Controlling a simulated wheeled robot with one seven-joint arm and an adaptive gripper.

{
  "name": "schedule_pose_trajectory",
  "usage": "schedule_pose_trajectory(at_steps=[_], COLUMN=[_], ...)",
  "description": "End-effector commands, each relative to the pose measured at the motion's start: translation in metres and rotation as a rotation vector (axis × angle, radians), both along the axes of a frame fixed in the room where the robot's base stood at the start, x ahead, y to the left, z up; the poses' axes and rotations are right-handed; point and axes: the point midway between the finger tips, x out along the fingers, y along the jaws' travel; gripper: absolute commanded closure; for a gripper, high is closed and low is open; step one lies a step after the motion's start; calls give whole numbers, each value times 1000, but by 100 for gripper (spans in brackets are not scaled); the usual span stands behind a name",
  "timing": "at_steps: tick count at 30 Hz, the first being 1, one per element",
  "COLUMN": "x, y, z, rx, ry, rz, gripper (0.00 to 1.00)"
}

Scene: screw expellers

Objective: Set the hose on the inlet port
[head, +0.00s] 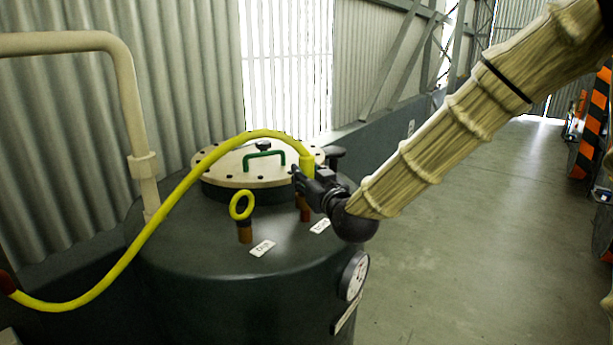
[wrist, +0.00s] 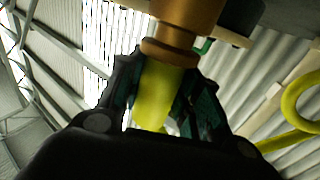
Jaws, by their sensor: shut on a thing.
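The yellow hose (head: 150,226) arches from the lower left up to my gripper (head: 306,180). My gripper is shut on its yellow end, which shows between the fingers in the wrist view (wrist: 154,95). A reddish-brown port (head: 305,213) stands on the dark tank top just under my gripper, partly hidden by it. In the wrist view an orange-brown fitting (wrist: 174,32) with a collar lines up with the gripped hose end. I cannot tell whether that fitting is the port or part of the hose, or whether the hose is seated.
A second brown port (head: 244,233) with a yellow ring (head: 241,205) stands to the left. White labels (head: 263,248) lie by the ports, too small to read. Behind is a bolted lid (head: 225,171) with a green handle. A beige pipe (head: 128,90) rises at left.

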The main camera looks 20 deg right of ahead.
Motion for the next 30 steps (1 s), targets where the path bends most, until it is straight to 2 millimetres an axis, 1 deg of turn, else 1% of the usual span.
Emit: schedule_pose_trajectory(at_steps=[29, 30], x=[0, 0], y=[0, 0], z=[-15, -14], rx=[0, 0], ry=[-1, -1], rz=[0, 0], gripper=[100, 59])
